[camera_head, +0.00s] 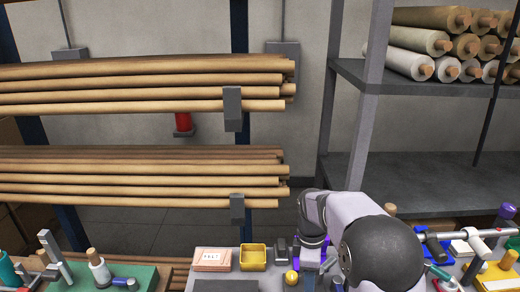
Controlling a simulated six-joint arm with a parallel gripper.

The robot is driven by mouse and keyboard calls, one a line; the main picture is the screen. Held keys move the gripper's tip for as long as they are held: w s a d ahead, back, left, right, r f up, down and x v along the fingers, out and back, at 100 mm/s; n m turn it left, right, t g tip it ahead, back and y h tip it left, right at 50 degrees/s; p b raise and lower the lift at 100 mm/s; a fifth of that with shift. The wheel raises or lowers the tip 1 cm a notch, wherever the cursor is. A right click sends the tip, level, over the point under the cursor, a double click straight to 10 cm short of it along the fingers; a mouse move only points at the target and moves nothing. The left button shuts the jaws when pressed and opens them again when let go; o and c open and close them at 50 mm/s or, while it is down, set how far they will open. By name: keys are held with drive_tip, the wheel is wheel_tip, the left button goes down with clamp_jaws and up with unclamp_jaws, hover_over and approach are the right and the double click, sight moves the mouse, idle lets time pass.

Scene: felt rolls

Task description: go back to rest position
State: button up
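My arm comes in at the lower right of the head view, with a large dark round joint and a pale grey link. Its wrist bends down over the grey worktop (228,286) near the bottom middle. The fingers of my gripper do not show; they are hidden or below the picture edge. I cannot see whether anything is held.
A felt box (212,259), yellow tray (253,257) and small yellow knob (291,277) lie left of my wrist. Tools and a T-handle (470,236) crowd the right. A green mat (130,276) with tools is at left. Long brown rolls (140,90) and shelved felt rolls (440,42) stand behind.

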drive_tip(key=s+d+r+m+b, duration=0.2)
drive_tip(key=s+d+m, duration=0.1)
drive_tip(key=s+m, duration=0.85)
drive_tip(key=s+a+f+m+t+b, duration=0.1)
drive_tip(key=s+f+m, duration=0.3)
drive_tip(key=s+f, duration=0.2)
drive_tip(key=s, duration=0.2)
drive_tip(key=shift+s+a+f+y, duration=0.3)
drive_tip(key=shift+s+a+y, duration=0.05)
drive_tip(key=shift+a+y, duration=0.05)
